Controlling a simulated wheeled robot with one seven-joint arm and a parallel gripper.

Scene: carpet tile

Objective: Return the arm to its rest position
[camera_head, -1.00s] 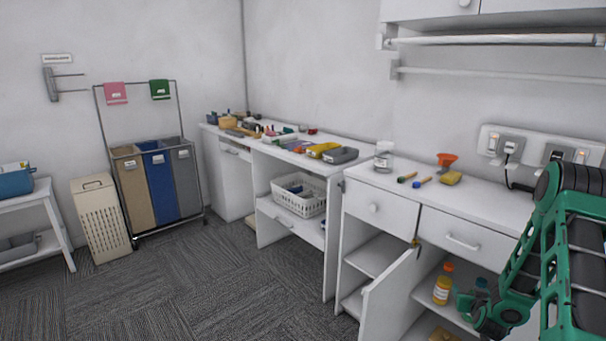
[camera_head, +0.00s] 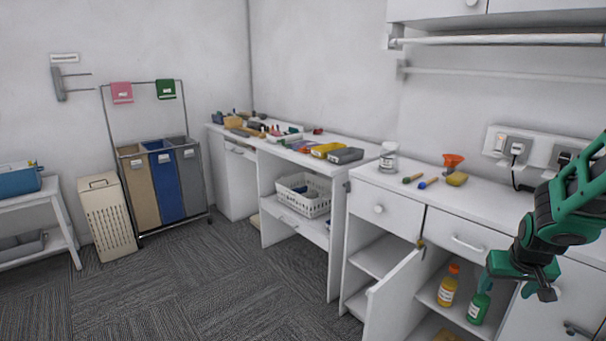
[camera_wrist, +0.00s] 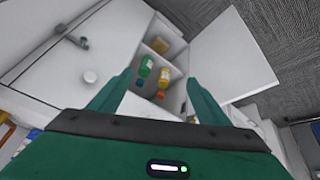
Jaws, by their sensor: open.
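My gripper (camera_head: 518,279) hangs in front of the counter drawers at the right of the head view. In the wrist view its two green fingers (camera_wrist: 160,78) stand apart with nothing between them. The wrist view looks down past the fingers into an open cabinet. A green bottle (camera_head: 479,304) and an orange bottle (camera_head: 446,288) stand on the cabinet shelf below and left of the gripper. Both also show in the wrist view, the green one (camera_wrist: 146,66) and the orange one (camera_wrist: 163,76), apart from the fingers.
The cabinet door (camera_head: 392,306) stands open towards the room. A wall rail (camera_head: 490,41) runs above. The carpet (camera_head: 190,285) to the left is clear.

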